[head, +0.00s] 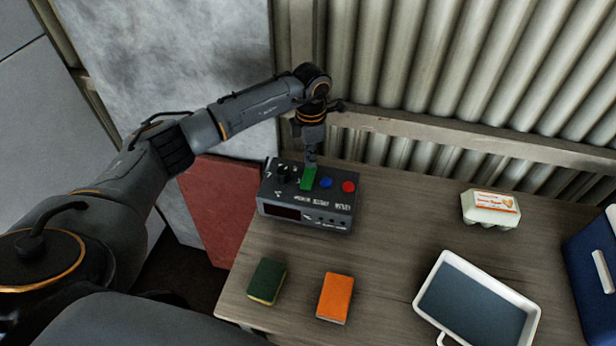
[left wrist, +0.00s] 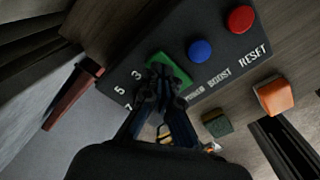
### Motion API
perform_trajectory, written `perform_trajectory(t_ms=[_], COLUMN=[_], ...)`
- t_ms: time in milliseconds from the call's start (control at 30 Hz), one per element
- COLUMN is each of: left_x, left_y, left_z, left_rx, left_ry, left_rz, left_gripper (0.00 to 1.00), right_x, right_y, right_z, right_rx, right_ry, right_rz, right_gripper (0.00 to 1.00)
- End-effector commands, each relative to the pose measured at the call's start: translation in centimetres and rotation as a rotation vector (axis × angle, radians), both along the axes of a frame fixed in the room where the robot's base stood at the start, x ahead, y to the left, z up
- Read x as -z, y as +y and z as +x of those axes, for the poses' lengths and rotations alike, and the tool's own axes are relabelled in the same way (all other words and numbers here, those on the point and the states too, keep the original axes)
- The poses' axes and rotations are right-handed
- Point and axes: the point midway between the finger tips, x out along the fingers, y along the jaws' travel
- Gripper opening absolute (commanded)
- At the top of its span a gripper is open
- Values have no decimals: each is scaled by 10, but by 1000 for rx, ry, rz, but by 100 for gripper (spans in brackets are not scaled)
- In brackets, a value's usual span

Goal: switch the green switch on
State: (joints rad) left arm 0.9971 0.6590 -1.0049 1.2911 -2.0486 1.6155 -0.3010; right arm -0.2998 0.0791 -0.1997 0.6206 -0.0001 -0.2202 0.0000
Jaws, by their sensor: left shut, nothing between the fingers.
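The green switch (head: 308,179) is on the top face of a dark control box (head: 290,212) at the back left of the table. It also shows in the left wrist view (left wrist: 172,68), partly hidden by my fingers. My left gripper (head: 311,160) points down over the box, its shut fingertips at the green switch. In the left wrist view the shut fingers (left wrist: 162,75) overlap the near edge of the switch; I cannot tell whether they touch it. Nothing is held. My right gripper is not in view.
A blue button (head: 326,182) and a red button (head: 348,187) sit right of the switch; a black knob (head: 284,174) is left. A green sponge (head: 267,281), orange sponge (head: 334,298), egg carton (head: 490,209), white tray (head: 447,258) and blue cooler (head: 598,270) occupy the table. A corrugated wall stands behind.

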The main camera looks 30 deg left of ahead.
Motion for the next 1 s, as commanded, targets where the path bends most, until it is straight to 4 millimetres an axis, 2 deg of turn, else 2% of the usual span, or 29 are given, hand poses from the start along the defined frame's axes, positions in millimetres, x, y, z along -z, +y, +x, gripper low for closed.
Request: perform_trajectory(t_ms=[1000], left_x=[16], left_y=[0], left_z=[0], left_rx=[0], left_ry=[0], left_rz=[0], left_gripper=[0], right_x=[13], right_y=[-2], right_z=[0], right_rx=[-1], right_ry=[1], right_rz=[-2], right_gripper=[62])
